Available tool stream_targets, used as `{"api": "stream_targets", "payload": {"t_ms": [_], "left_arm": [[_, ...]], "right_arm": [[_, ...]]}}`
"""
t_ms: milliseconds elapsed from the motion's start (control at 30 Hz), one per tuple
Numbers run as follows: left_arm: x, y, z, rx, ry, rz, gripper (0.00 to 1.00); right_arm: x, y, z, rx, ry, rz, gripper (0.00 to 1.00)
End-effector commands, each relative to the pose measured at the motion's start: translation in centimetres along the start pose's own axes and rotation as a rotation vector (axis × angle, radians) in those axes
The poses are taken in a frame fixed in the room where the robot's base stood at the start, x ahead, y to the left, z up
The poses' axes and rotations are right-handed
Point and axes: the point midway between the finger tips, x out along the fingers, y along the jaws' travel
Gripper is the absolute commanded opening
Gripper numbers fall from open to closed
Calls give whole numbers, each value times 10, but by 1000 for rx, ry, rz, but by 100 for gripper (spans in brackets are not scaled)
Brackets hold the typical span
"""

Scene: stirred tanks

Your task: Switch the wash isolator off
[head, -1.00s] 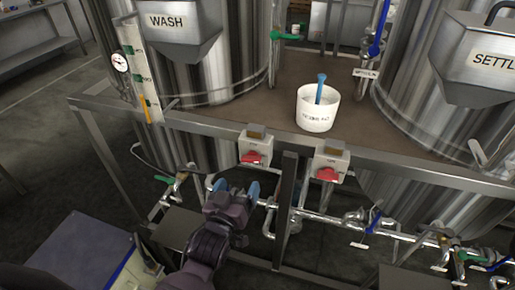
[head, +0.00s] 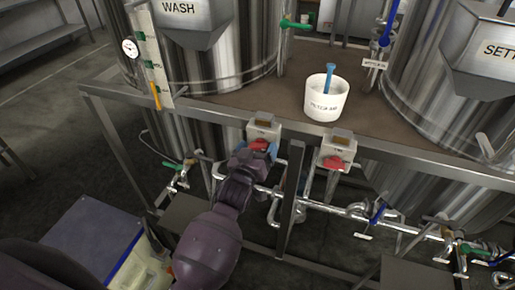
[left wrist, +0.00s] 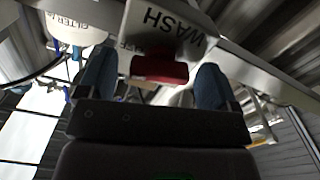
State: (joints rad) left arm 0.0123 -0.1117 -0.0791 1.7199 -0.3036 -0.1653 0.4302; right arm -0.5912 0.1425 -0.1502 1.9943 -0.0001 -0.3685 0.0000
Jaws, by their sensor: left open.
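The wash isolator is a pale box (head: 264,131) on the frame's front rail below the tank marked WASH. Its red handle (head: 258,145) is partly hidden by my left gripper (head: 259,149) in the head view. In the left wrist view the box (left wrist: 150,22) reads WASH upside down, and the red handle (left wrist: 159,69) lies crosswise in the picture. My left gripper (left wrist: 155,80) is open, with one blue fingertip on each side of the handle. Gaps show between handle and fingertips. My right gripper is not in view.
A second, similar isolator box (head: 338,146) with a red handle (head: 335,163) sits to the right on the same rail (head: 410,160). A white bucket (head: 325,99) with a blue tool stands on the deck above. Pipes and valves (head: 350,209) run below.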

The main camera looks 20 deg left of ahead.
Motion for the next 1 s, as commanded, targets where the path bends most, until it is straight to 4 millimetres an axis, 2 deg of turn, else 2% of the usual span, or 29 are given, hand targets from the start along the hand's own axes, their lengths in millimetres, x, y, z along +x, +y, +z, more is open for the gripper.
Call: {"api": "stream_targets", "payload": {"t_ms": [333,600,667,767,1000], "left_arm": [[2,0,0,0,-1,-1,84],[2,0,0,-1,-1,-1,42],[2,0,0,-1,-1,-1,36],[2,0,0,17,-1,-1,36],[3,0,-2,199,0,0,36]], "right_arm": [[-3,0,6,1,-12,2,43],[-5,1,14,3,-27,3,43],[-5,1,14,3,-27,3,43],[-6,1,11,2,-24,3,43],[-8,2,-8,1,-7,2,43]]}}
